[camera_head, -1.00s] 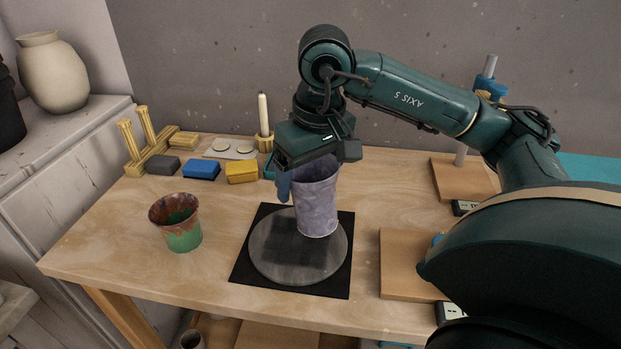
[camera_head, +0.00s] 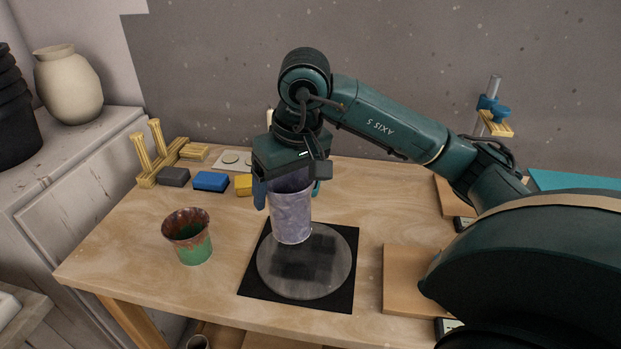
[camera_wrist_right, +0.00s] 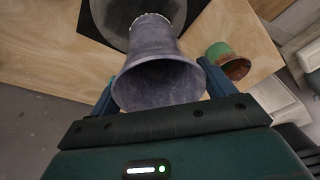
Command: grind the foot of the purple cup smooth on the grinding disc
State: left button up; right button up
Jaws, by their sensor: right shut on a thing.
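The purple cup (camera_head: 291,212) is upright in my right gripper (camera_head: 289,190), which is shut on it near the rim. The cup's foot is over the back left part of the round grey grinding disc (camera_head: 318,275); I cannot tell whether it touches. The disc lies on a black square mat (camera_head: 345,298). In the right wrist view the cup (camera_wrist_right: 156,80) sits between two blue fingers, its open mouth towards the camera, with part of the disc (camera_wrist_right: 112,12) beyond it. My left gripper is not in view.
A green and brown glazed cup (camera_head: 188,238) stands left of the mat. Behind are a grey block (camera_head: 174,177), a blue block (camera_head: 211,181), a yellow block (camera_head: 243,185) and a wooden rack (camera_head: 158,162). A wooden board (camera_head: 400,280) lies right. The table's front left is clear.

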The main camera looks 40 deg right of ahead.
jog(key=shift+w+a, duration=0.3)
jog(key=shift+a, duration=0.05)
jog(key=shift+w+f, duration=0.1)
jog(key=shift+f, duration=0.2)
jog(key=b+x, duration=0.1)
jog(key=x, duration=0.1)
jog(key=s+b+x, duration=0.1)
jog(key=b+x, duration=0.1)
jog(key=shift+f, duration=0.25)
pick_arm(q)
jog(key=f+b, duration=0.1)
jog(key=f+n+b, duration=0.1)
jog(key=b, duration=0.1)
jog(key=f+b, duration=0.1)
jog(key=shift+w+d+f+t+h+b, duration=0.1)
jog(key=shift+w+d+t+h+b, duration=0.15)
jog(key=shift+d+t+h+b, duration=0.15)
pick_arm(e)
jog(key=s+d, duration=0.4)
jog(key=d, duration=0.1)
jog(key=shift+s+f, duration=0.25)
jog(key=shift+s, duration=0.1)
pick_arm(q)
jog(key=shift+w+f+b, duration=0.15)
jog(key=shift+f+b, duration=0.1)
jog(key=shift+b, duration=0.05)
pick_arm(e)
jog(key=shift+f, duration=0.2)
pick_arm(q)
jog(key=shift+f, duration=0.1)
